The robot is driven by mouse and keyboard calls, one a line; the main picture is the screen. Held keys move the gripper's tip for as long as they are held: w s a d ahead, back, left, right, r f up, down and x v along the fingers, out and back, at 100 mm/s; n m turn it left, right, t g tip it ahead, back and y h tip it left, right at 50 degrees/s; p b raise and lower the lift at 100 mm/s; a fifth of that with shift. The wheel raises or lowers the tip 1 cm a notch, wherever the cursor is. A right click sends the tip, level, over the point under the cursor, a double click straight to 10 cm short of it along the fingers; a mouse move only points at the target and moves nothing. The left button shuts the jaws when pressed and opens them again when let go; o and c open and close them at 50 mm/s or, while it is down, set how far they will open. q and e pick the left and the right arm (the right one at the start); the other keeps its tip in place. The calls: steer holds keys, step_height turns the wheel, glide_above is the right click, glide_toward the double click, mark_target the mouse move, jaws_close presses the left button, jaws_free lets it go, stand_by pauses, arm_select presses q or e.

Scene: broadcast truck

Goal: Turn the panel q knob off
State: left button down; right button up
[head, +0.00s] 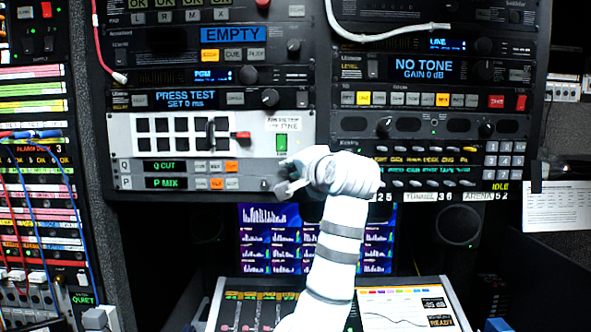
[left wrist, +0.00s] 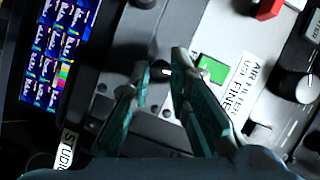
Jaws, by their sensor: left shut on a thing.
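Panel Q (head: 131,166) is the upper grey strip low in the middle rack. Its screen (head: 165,166) reads "Q CUT", with small white and orange buttons to the right. My left gripper (head: 284,182) is at the right end of the Q and P strips, its arm rising from below. In the left wrist view the two fingers (left wrist: 161,68) are closed on a small dark knob (left wrist: 164,72) on the grey panel face. The fingers hide much of this knob, and its pointer setting cannot be read. My right gripper is not in view.
Panel P (head: 126,184), reading "P MIX", lies directly below panel Q. Above is a white panel (head: 125,130) with black buttons, a red-tipped lever (head: 242,135) and a green rocker switch (head: 281,142). Blue monitors (head: 268,240) and a desk console (head: 405,297) sit below.

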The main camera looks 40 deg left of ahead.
arm_select(q)
steer(key=n+t+h+b, duration=0.1)
steer(key=n+h+b, duration=0.1)
steer(key=n, duration=0.2)
steer(key=n+t+h+b, duration=0.1)
steer(key=n+h+b, duration=0.1)
steer(key=n, duration=0.3)
steer(key=a+n+t+h+b, duration=0.1)
steer(key=n+t+h+b, duration=0.1)
steer(key=n+h, duration=0.1)
steer(key=shift+s+r+n+h, duration=0.1)
steer(key=shift+s+n+h, duration=0.25)
steer(key=shift+n, duration=0.45)
steer(key=n+t+h+b, duration=0.1)
steer(key=n+b, duration=0.1)
steer(key=b, duration=0.1)
steer(key=shift+s+a+n+t, duration=0.1)
steer(key=shift+s+n+t, duration=0.05)
steer(key=shift+n+t, duration=0.2)
steer(key=shift+n+t+b, duration=0.25)
steer(key=shift+n+b, duration=0.3)
steer(key=shift+b, duration=0.2)
steer(key=c, duration=1.5)
jaws_free()
